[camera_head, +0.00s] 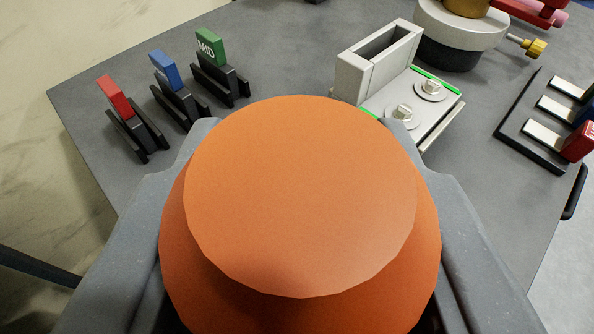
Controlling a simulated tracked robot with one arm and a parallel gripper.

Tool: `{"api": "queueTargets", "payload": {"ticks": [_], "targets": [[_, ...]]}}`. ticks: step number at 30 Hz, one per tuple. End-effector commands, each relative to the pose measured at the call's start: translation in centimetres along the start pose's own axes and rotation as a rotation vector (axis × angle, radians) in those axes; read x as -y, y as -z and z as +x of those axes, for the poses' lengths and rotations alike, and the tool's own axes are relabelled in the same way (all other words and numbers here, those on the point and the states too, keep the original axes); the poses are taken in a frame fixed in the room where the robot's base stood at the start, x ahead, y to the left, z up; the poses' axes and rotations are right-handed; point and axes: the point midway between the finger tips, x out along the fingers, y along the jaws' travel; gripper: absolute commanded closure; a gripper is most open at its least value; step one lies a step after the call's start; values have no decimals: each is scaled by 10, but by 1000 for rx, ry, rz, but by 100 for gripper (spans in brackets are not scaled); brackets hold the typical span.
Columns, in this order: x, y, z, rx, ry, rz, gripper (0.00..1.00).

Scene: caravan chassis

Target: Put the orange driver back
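The orange driver (300,195) fills the lower middle of the view, seen end-on from its rounded handle. My gripper (308,150) has one grey finger on each side of it and is shut on the handle. The driver's shaft and tip are hidden behind the handle. Beyond it, a light grey block with a rectangular slot (378,62) stands on the grey table. I cannot tell from this view which place belongs to the driver.
Red (115,96), blue (165,70) and green (211,46) tagged pieces stand in black holders at left. A plate with two screws (416,100) adjoins the block. A round white-and-black fixture (462,28) and a black rack (540,125) are at right. The grey table (290,50) is clear between them.

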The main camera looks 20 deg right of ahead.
Motion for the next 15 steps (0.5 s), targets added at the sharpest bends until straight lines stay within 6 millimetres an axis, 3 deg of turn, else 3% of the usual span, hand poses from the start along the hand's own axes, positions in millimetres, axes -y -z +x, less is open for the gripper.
{"api": "queueTargets", "payload": {"ticks": [13,14,15], "targets": [[0,-6,2,-2,0,0,100],[0,-6,2,-2,0,0,61],[0,-6,2,-2,0,0,50]]}}
